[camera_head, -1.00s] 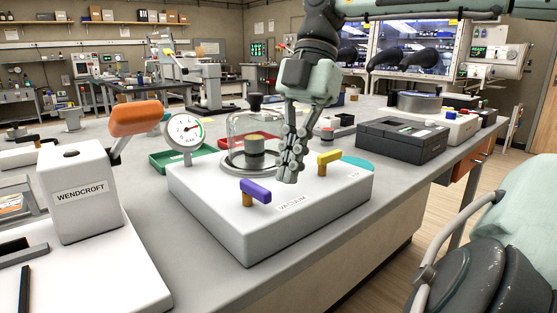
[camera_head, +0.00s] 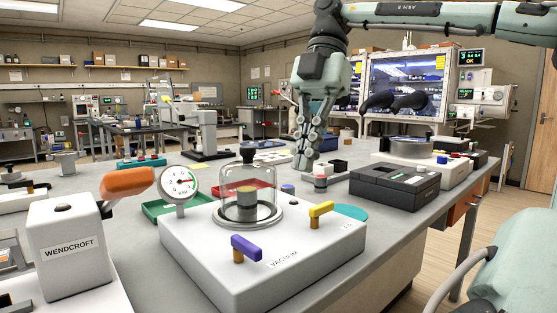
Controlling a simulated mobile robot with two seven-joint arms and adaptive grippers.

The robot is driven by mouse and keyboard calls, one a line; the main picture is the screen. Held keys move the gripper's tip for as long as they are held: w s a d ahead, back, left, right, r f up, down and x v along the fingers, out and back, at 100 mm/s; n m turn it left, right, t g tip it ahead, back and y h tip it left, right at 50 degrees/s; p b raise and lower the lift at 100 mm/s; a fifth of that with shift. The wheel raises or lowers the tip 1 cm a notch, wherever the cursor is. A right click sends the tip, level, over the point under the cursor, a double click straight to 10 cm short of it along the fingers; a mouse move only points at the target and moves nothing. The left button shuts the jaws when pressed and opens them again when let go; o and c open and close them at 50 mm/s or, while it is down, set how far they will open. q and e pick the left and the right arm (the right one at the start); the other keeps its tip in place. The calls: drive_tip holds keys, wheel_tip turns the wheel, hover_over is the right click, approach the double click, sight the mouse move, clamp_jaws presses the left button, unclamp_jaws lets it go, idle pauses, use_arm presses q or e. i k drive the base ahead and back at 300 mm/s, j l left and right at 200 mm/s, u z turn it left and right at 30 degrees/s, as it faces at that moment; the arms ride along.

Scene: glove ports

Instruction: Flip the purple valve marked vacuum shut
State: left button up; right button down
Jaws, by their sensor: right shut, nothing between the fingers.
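The purple valve (camera_head: 246,248) stands on the front of a white box (camera_head: 200,262), beside a label reading VACUUM (camera_head: 284,258). Its bar handle sits on a brass stem and points from upper left to lower right, crosswise to the label. A yellow valve (camera_head: 321,210) on the same box has its handle roughly along the label's direction. My right gripper (camera_head: 303,166) is shut and empty, pointing down above and beyond the box, clear of both valves. My left gripper is not in view.
A glass dome (camera_head: 248,203) and a round gauge (camera_head: 180,182) stand at the box. A white WENDCROFT device with an orange handle (camera_head: 127,183) is at left. A dark grey case (camera_head: 394,187) lies to the right. The space above the purple valve is clear.

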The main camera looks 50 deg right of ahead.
sight(242, 247)
drive_tip(key=k, duration=1.5)
